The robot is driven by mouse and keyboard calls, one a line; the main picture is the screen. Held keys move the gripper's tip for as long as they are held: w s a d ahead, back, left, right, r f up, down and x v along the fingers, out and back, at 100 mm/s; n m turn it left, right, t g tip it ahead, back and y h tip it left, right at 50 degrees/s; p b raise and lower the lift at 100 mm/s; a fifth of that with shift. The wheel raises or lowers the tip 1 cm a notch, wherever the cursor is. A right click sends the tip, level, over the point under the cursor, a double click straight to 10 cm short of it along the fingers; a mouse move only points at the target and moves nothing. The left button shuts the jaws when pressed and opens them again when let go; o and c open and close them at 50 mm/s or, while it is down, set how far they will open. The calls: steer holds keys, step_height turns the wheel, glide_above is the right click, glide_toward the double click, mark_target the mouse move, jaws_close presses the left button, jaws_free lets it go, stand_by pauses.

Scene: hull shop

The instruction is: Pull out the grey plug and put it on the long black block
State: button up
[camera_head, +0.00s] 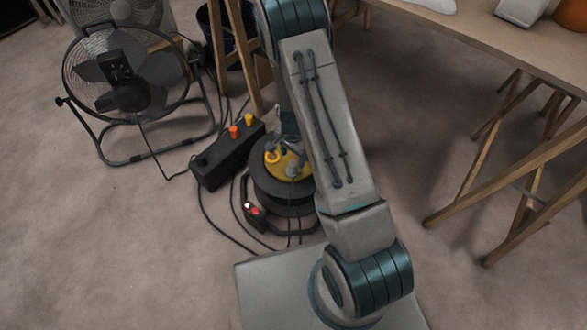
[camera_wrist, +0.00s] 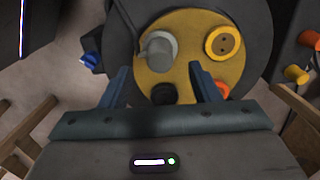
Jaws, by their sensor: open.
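The grey plug (camera_wrist: 158,48) sits in the yellow face (camera_wrist: 185,22) of a black cable reel, with a grey lead at its side. In the head view the reel (camera_head: 287,190) stands on the floor, partly behind my arm. My gripper (camera_wrist: 160,74) is open over the yellow face. Its fingers are apart and nothing is held between them; the plug shows just beyond the fingertips. The long black block (camera_head: 225,160) lies left of the reel, with an orange plug (camera_head: 234,132) and a yellow plug (camera_head: 249,120) on it. Its edge shows at the right in the wrist view.
A yellow socket (camera_wrist: 225,42), a black round piece (camera_wrist: 163,93) and an orange piece (camera_wrist: 221,88) are on the reel face. Cables run over the floor. A fan (camera_head: 125,85) stands left, a wooden trestle table (camera_head: 500,40) right. Floor at lower left is clear.

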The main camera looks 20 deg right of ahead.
mark_target(293, 163)
step_height(293, 163, down, 6)
steer(key=b, duration=0.3)
steer(key=shift+r, duration=0.1)
stand_by(1.1)
jaws_close()
steer(key=shift+r, duration=0.1)
steer(key=shift+r+p, duration=2.25)
steer(key=shift+r, duration=0.7)
